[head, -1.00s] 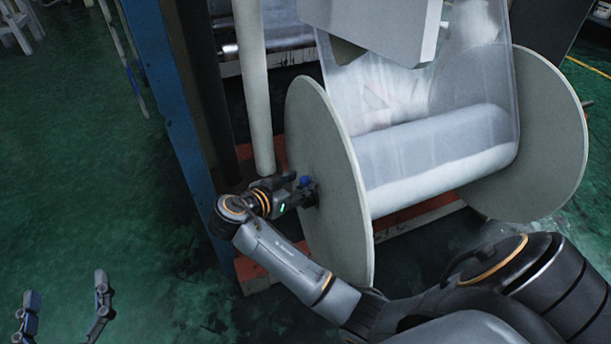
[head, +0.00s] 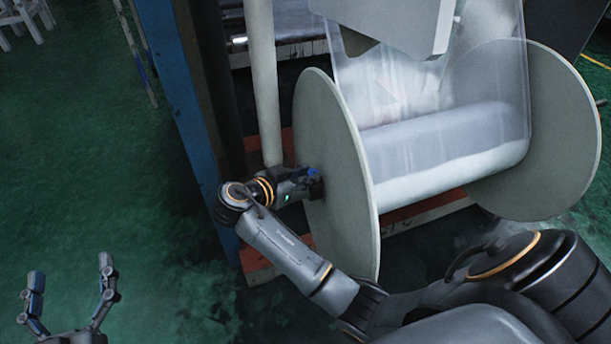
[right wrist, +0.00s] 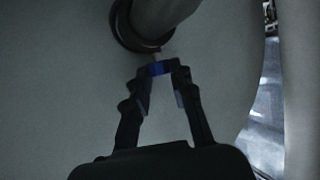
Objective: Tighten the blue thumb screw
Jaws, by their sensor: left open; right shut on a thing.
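The blue thumb screw (head: 314,171) sits by the hub on the near face of the left grey flange (head: 340,150) of the film roll. It also shows in the right wrist view (right wrist: 157,69), between the fingertips, below a round shaft end. My right gripper (head: 308,178) reaches it from the left and is shut on it; its fingertips show in the right wrist view (right wrist: 160,72). The fingers partly hide the screw in the head view. My left gripper (head: 70,283) is open and empty at the lower left, over the floor and far from the roll.
The film roll (head: 450,150) lies between the left flange and a right flange (head: 555,140). A pale vertical post (head: 263,90) and a blue frame column (head: 180,110) stand left of the roll, close behind my right wrist. The green floor (head: 90,180) at left is mostly clear.

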